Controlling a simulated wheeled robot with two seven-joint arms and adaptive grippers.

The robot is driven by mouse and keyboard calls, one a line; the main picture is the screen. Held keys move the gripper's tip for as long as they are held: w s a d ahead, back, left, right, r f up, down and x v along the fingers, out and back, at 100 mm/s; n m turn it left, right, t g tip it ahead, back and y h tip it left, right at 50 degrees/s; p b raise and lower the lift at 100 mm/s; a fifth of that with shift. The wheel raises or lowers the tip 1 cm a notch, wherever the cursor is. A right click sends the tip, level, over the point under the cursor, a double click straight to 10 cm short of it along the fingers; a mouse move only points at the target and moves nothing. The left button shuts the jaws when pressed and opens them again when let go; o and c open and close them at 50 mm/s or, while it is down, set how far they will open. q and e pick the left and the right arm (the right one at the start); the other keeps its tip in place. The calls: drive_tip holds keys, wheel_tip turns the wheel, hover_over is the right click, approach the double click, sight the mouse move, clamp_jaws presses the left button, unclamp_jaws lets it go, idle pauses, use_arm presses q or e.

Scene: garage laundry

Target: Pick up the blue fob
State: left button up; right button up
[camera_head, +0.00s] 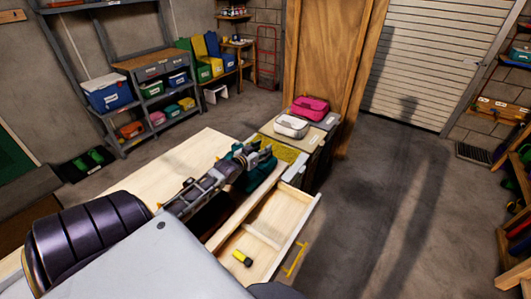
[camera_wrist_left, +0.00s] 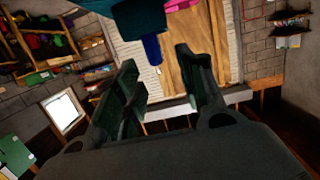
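My left gripper (camera_head: 257,164) is over the wooden worktop (camera_head: 205,152), near its far end. In the left wrist view, its dark green fingers (camera_wrist_left: 156,65) stand apart with no object clearly held between them. A small blue piece (camera_wrist_left: 152,47) shows beyond the fingertips, below a dark teal block (camera_wrist_left: 139,17). I cannot tell whether this blue piece is the fob. No blue fob can be made out in the head view, where the gripper and arm cover part of the worktop. My right gripper is not in view.
An open wooden drawer (camera_head: 270,222) beside the worktop holds a yellow-and-black item (camera_head: 242,259). A white case (camera_head: 291,126) and a pink case (camera_head: 311,107) stand beyond the gripper. Shelves (camera_head: 150,97) line the back left.

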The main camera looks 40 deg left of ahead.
use_arm(q)
drive_tip(key=shift+x, duration=1.5)
clamp_jaws()
